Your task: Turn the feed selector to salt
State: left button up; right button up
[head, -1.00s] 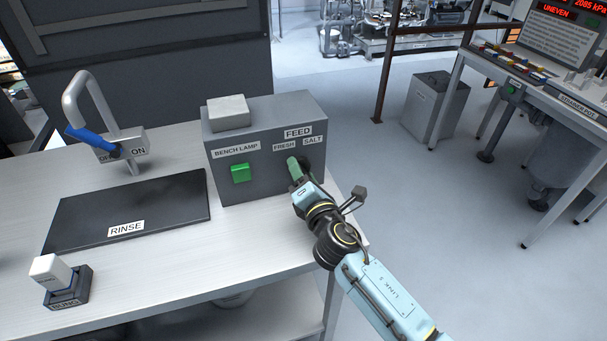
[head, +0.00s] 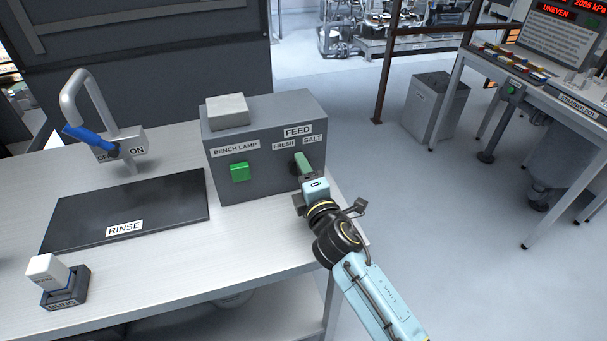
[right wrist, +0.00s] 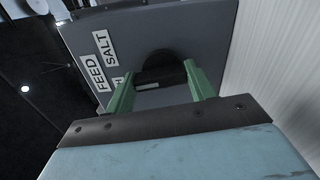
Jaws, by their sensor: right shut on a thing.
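The feed selector is a black knob (right wrist: 160,70) on the front of a grey control box (head: 265,178), under the labels FEED, FRESH and SALT. My right gripper (head: 301,165) is shut on the knob. In the right wrist view its green fingers (right wrist: 161,84) sit one on each side of the knob. A pale mark shows on the knob's near edge, but I cannot tell which label the knob points to. In the head view my gripper hides most of the knob. My left gripper is not in view.
A green BENCH LAMP button (head: 240,172) is left of the selector. A black RINSE mat (head: 130,207), a tap with a blue lever (head: 88,138) and a small white-topped block in a dark holder (head: 66,298) are further left.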

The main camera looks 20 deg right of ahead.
jog(key=m, duration=0.3)
jog(key=shift+m, duration=0.4)
jog(key=m+p, duration=0.1)
jog(key=m, duration=0.3)
jog(key=shift+f+m, duration=0.1)
jog(key=shift+m, duration=0.2)
jog(key=o, duration=1)
jog(key=shift+d, duration=0.1)
jog(key=s, duration=1.3)
jog(key=shift+s+d+p, duration=0.2)
jog(key=shift+p, duration=0.15)
